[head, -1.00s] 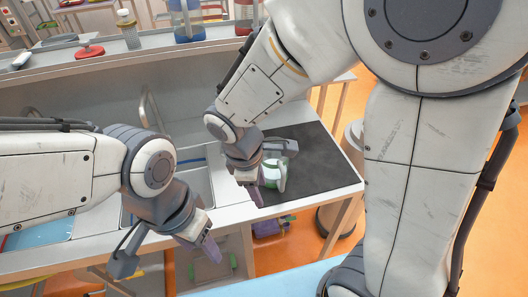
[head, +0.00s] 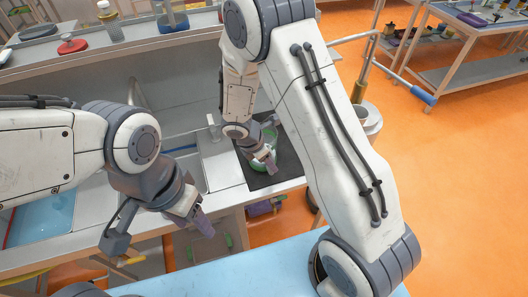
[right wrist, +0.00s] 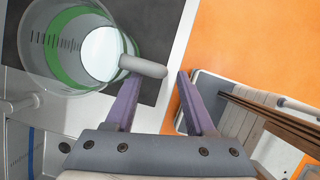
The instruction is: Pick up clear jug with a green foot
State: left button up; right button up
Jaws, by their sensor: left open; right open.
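The clear jug (right wrist: 62,78) with a green foot stands on a black mat at the worktop's right end. The right wrist view looks down into it and shows green around its base, with dark scale marks on its wall. Its pale handle (right wrist: 143,66) points toward my right gripper (right wrist: 160,78); the handle's end lies at the gap between the open fingertips. In the head view my right arm and gripper partly hide the jug (head: 257,166). My left gripper (head: 201,217) is open and empty at the counter's front, left of the jug.
The black mat (head: 287,172) ends close to the worktop's right edge, with orange floor beyond. A sink lies left of the mat, and a shelf with a red-based item (head: 72,45) runs behind. A light blue surface (head: 255,268) is in front.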

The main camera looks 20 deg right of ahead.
aim_at(271, 172)
jog(key=x, duration=0.3)
jog(key=shift+d, duration=0.15)
grip_shut()
dwell(1.3)
